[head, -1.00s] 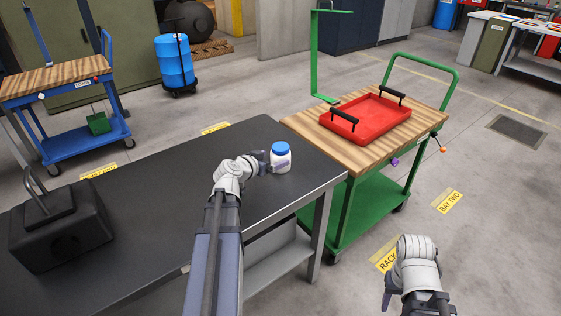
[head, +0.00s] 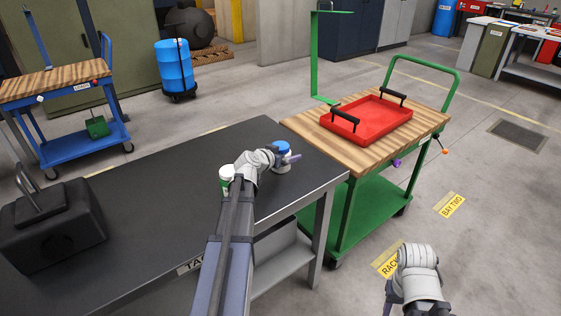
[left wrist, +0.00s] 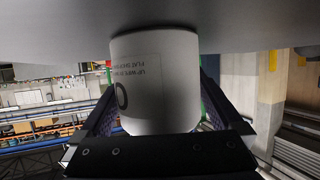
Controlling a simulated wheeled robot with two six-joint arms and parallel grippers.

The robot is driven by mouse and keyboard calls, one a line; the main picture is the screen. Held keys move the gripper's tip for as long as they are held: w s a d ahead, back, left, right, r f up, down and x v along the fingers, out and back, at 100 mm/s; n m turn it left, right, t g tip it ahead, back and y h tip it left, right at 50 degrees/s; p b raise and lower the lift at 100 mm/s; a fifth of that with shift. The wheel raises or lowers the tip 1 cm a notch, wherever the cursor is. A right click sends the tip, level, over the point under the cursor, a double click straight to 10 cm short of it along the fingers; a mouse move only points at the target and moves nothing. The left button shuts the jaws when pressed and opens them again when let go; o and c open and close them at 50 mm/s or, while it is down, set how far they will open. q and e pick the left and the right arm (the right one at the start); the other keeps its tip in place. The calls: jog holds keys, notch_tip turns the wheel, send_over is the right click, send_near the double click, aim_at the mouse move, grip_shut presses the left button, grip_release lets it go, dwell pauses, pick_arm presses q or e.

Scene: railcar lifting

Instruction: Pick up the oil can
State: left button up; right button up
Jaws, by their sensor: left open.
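A white container with a blue lid (head: 281,147) stands upright on the dark tabletop, near its right end. My left gripper (head: 286,160) is open around or close against it, low on its side. In the left wrist view a white cylinder (left wrist: 155,85) with dark printing fills the space between the two fingers (left wrist: 158,118); contact is unclear. A smaller white-and-green container (head: 227,180) stands left of my left wrist, partly hidden by the arm. I cannot tell which one is the oil can. My right gripper (head: 390,303) is at the lower right, mostly hidden.
The dark table (head: 140,185) carries a black block with a handle (head: 50,225) at left. A green cart (head: 350,210) with a red tray (head: 370,120) stands close beyond the table's right end. The table's middle is clear.

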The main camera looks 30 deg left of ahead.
pick_arm(q)
jog(key=c, duration=1.5)
jog(key=shift+r, duration=0.15)
notch_tip(320, 180, up, 10)
jog(key=p, duration=1)
